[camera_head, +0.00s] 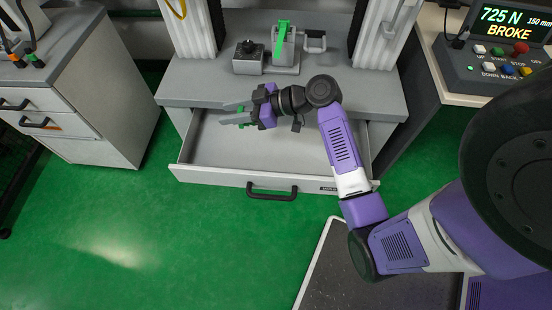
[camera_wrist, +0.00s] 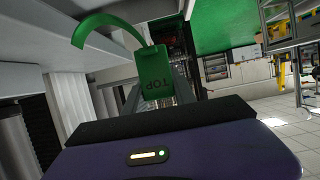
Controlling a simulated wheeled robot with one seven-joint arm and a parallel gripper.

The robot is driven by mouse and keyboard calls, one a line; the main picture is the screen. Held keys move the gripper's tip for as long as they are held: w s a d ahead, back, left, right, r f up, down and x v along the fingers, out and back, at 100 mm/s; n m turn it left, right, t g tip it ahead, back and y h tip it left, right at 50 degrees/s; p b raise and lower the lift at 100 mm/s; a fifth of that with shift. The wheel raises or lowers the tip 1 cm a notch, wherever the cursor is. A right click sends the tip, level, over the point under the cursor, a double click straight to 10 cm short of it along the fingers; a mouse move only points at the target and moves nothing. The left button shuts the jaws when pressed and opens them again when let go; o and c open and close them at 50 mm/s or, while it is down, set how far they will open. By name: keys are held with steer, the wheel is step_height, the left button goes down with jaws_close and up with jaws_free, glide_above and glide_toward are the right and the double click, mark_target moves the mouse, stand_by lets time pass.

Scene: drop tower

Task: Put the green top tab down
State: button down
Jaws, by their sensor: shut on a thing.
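In the wrist view a green tab marked TOP (camera_wrist: 154,80), with a curved green strip rising from it to the left, is between the fingers of my gripper (camera_wrist: 158,92). In the head view my gripper (camera_head: 238,112) is shut on the tab and points left, over the left part of an open drawer (camera_head: 200,152). Only small bits of green show at the fingers there, so most of the tab is hidden. I cannot tell its height above the drawer floor.
A grey machine base (camera_head: 190,88) sits behind the drawer, with a clamp block (camera_head: 248,58) and an upright green strip (camera_head: 281,40) on it. A grey cabinet (camera_head: 100,90) stands left. A control box (camera_head: 497,58) at right reads BROKE. Green floor is clear at front left.

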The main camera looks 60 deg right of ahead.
steer(key=shift+s+d, duration=0.2)
steer(key=shift+s, duration=0.05)
step_height(320, 180, down, 20)
steer(key=b, duration=0.3)
steer(key=shift+r+b, duration=0.15)
steer(key=shift+b, duration=0.2)
steer(key=shift+f, duration=0.2)
steer(key=c, duration=1)
jaws_free()
steer(key=shift+r, duration=0.15)
steer(key=shift+s+r, duration=0.1)
steer(key=shift+r, duration=0.05)
steer(key=v, duration=1.1)
steer(key=shift+s+d+r+p, duration=0.1)
steer(key=shift+s+d+p, duration=0.1)
steer(key=shift+s+p, duration=0.15)
